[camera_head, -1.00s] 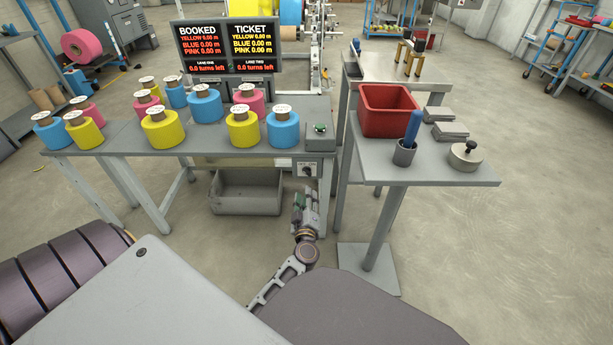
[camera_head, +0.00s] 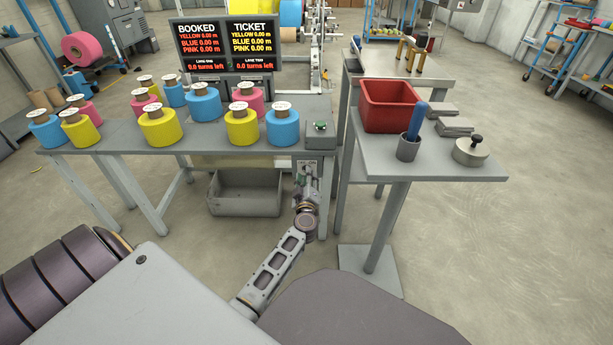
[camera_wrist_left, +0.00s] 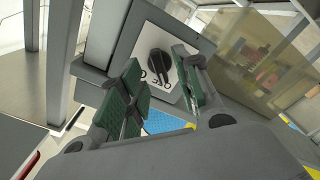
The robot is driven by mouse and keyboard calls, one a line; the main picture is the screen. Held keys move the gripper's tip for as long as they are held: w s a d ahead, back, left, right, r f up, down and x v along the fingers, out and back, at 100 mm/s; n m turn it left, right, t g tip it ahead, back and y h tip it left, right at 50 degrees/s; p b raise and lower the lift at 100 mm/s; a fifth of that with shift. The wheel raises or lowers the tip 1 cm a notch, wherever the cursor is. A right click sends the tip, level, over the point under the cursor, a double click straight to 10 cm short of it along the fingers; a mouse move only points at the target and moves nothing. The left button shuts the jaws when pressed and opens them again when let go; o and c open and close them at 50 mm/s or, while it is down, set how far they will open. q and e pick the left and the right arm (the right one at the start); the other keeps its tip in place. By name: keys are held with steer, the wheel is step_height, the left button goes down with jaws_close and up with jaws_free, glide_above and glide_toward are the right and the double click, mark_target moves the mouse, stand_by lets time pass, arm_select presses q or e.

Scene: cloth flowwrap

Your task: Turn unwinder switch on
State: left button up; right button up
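The unwinder switch is a black rotary knob (camera_wrist_left: 159,64) on a pale plate with markings, fixed to a grey box. In the left wrist view it lies ahead of my left gripper (camera_wrist_left: 164,76), between the two green-padded fingers as seen from the wrist. The fingers are apart and nothing is between their pads; I cannot tell whether a fingertip touches the knob. In the head view my left gripper (camera_head: 307,182) is at the table's right front corner, just in front of the switch, and hides most of it. My right gripper is not in view.
Yellow, blue and pink rolls stand on the grey table (camera_head: 215,139). A green-button box (camera_head: 320,128) sits above the switch. A grey bin (camera_head: 245,193) is below. The right stand (camera_head: 375,168) holds a red crate (camera_head: 388,104) and a cup (camera_head: 408,148).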

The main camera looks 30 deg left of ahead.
arm_select(q)
steer(key=shift+b+x, duration=0.4)
steer(key=shift+x, duration=0.85)
steer(key=shift+c, duration=0.5)
jaws_close()
